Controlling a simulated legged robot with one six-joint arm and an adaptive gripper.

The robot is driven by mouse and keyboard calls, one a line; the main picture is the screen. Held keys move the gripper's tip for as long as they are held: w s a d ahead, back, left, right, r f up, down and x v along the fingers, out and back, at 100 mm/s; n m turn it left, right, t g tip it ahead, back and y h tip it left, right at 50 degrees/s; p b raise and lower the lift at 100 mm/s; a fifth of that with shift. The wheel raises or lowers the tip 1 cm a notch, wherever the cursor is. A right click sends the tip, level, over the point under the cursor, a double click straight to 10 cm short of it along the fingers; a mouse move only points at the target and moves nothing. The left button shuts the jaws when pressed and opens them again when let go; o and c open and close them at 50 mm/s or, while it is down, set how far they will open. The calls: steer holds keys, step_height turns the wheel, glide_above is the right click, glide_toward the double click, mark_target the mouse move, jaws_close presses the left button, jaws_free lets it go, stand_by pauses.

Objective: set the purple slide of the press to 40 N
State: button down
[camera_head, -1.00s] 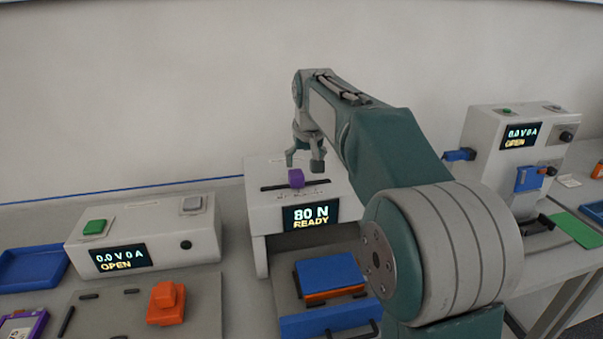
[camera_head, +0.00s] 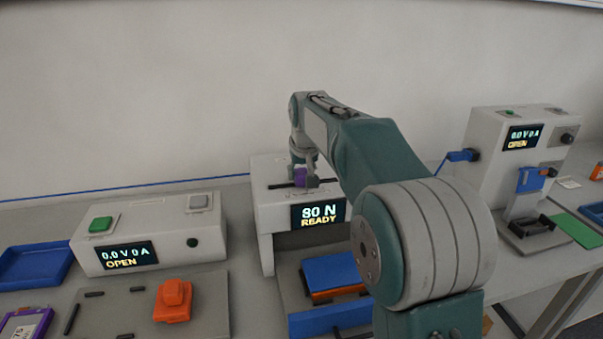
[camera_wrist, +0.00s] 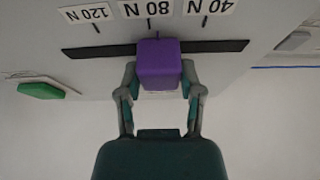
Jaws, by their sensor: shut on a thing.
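The purple slide (camera_head: 301,177) sits in the dark slot on top of the white press (camera_head: 270,222). In the wrist view the purple slide (camera_wrist: 159,64) stands at the 80 N mark (camera_wrist: 151,8). From there the 40 N mark (camera_wrist: 211,7) lies to the right and the 120 N mark (camera_wrist: 87,13) to the left; the labels appear upside down. My gripper (camera_wrist: 160,80) is shut on the slide, one finger on each side. It also shows in the head view (camera_head: 302,182). The press display (camera_head: 318,214) reads 80 N READY.
A blue block (camera_head: 330,269) lies on an orange piece in the press opening. A white unit (camera_head: 150,238) with a green button stands left, and a taller cycler (camera_head: 512,160) stands right. An orange piece (camera_head: 172,300) is at the front left.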

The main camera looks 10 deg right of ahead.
mark_target(285, 183)
steer(key=shift+a+f, duration=0.15)
steer(key=shift+a, duration=0.8)
steer(key=shift+a+f, duration=0.1)
steer(key=shift+a, duration=0.8)
steer(key=c, duration=0.5)
jaws_free()
steer(key=shift+c, duration=0.2)
steer(key=o, duration=0.3)
steer(key=shift+a, duration=0.25)
steer(key=shift+r, duration=0.1)
steer(key=shift+r, duration=0.2)
steer(key=v, duration=1.1)
steer(key=shift+r, duration=0.2)
steer(key=shift+a, duration=0.1)
